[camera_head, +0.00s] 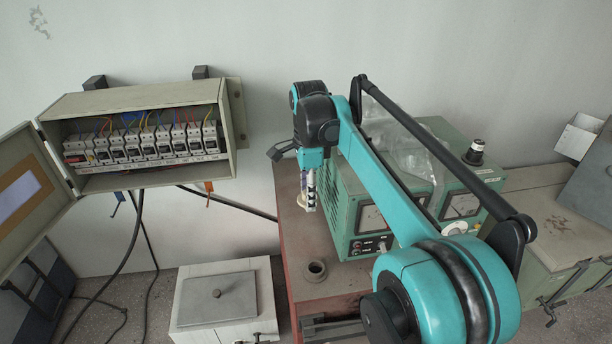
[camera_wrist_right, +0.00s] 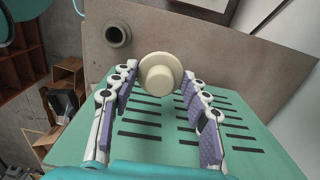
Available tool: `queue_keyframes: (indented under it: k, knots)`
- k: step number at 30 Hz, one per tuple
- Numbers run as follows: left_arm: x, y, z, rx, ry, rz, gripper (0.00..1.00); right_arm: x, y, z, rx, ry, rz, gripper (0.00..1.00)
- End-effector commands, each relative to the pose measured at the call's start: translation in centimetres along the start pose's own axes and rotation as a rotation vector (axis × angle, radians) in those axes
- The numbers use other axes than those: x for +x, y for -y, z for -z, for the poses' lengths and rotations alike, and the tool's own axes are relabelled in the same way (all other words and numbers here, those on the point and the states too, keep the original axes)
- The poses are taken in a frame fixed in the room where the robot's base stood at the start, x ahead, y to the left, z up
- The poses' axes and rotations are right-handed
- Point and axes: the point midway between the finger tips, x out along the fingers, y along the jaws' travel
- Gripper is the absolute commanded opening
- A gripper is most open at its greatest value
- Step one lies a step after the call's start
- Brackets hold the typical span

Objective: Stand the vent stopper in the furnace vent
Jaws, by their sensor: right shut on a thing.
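The vent stopper (camera_wrist_right: 158,76) is a cream, round, flanged piece between the fingertips of my right gripper (camera_wrist_right: 160,82) in the right wrist view. My right gripper (camera_head: 308,190) is shut on it, above the far part of the brown bench top in the head view. The fingers partly hide the stopper there. The furnace vent (camera_head: 315,269) is a short dark round collar on the brown top, nearer the front, with an open hole. It also shows in the right wrist view (camera_wrist_right: 117,33), apart from the stopper. My left gripper is not in view.
A green metered cabinet (camera_head: 366,213) stands close to the right of the gripper. An open breaker box (camera_head: 150,100) hangs on the wall at left. A white lidded box (camera_head: 268,301) stands left of the brown top (camera_head: 289,231), which is clear around the vent.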

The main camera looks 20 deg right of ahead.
Motion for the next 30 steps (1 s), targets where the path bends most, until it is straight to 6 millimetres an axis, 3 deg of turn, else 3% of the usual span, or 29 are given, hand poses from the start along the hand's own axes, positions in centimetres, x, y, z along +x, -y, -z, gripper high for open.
queue_keyframes:
  k: [1,6,10,15,30]
  knots:
    - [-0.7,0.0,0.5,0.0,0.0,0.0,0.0,0.7,-1.7,0.0,-0.001,0.0,0.0,0.21]
    - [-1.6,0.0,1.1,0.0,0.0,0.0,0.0,4.1,-6.5,0.1,0.0,0.0,0.0,0.21]
    - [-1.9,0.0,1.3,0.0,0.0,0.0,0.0,5.7,-8.7,0.1,0.0,0.0,0.0,0.21]
    - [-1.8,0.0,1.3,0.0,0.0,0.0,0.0,6.7,-9.7,0.1,0.0,0.0,0.0,0.21]
    - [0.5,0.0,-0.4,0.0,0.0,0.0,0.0,10.5,-9.6,0.1,0.0,0.0,0.0,0.21]
